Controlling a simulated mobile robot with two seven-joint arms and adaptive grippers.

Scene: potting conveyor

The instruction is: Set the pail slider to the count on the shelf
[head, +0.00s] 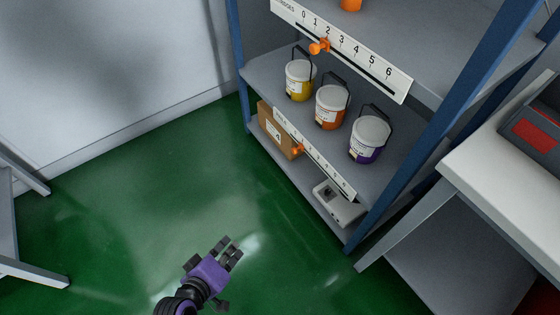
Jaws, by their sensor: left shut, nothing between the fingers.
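The pail slider is a white numbered strip (325,168) on the front edge of the middle shelf (265,75). Its orange knob (298,149) sits in the low-number part, toward the strip's left end; the exact digit is too small to read. Three lidded pails stand in a row on that shelf: a yellow one (299,82), an orange one (331,107) and a purple one (368,140). My left gripper (229,251) is shut and empty over the green floor, in front of the shelf and apart from the slider. My right gripper is not in view.
A second numbered strip (375,72) with an orange knob (320,46) near 1 is on the upper shelf edge. A cardboard box (279,133) and a grey device (338,205) sit on the bottom shelf. A white table (500,150) stands at right. The floor before the shelf is clear.

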